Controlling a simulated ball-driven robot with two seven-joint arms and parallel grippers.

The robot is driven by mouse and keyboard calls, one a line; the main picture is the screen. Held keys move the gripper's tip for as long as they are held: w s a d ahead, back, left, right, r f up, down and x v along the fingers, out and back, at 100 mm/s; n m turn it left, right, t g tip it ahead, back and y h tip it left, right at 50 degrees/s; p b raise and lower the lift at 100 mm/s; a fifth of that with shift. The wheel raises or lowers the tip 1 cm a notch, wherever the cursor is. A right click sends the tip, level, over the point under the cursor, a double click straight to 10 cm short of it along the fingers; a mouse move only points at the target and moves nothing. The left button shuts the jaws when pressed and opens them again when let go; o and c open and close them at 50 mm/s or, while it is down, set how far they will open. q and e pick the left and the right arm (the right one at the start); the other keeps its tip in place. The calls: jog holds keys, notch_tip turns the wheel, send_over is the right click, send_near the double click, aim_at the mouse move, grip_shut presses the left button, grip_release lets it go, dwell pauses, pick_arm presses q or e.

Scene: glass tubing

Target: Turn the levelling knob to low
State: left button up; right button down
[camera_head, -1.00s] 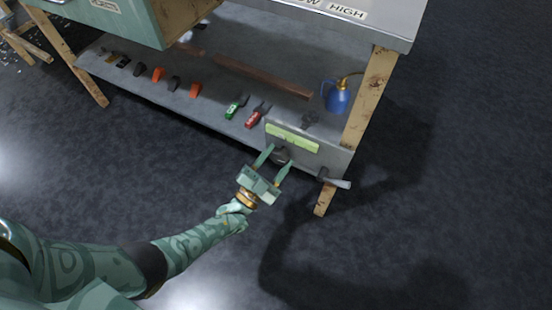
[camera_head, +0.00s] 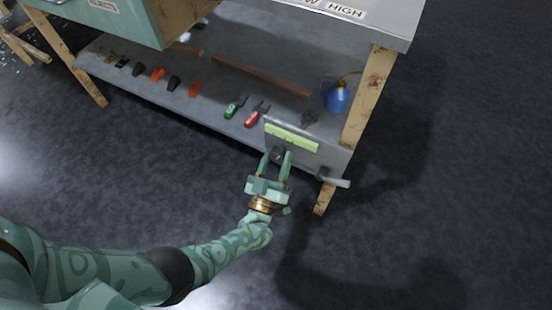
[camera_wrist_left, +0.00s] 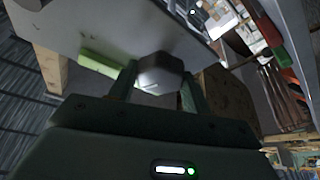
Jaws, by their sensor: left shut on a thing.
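The dark knob (camera_head: 278,153) sits on the front of a grey box under the bench, just below a yellow-green label (camera_head: 291,138). In the left wrist view the knob (camera_wrist_left: 160,73) shows as a faceted grey piece with a light mark on its face. My left gripper (camera_head: 277,158) has one finger on each side of the knob and is shut on it. My right gripper is out of view.
A grey lever (camera_head: 335,181) sticks out right of the knob, by a wooden leg (camera_head: 365,105). The lower shelf (camera_head: 215,110) holds a blue oil can (camera_head: 337,99), red pliers (camera_head: 256,116) and green pliers (camera_head: 235,107). The floor in front is clear.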

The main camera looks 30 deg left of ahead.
pick_arm(q)
jog(key=n+g+y, duration=0.1)
jog(key=n, duration=0.2)
jog(key=shift+s+f+n+y, duration=0.1)
jog(key=shift+n+y, duration=0.3)
jog(key=shift+n, duration=0.7)
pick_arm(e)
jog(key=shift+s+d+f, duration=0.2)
pick_arm(q)
jog(key=shift+n+g+y, duration=0.3)
jog(key=shift+g, duration=0.1)
jog(key=o, duration=1)
jog(key=shift+c, duration=0.2)
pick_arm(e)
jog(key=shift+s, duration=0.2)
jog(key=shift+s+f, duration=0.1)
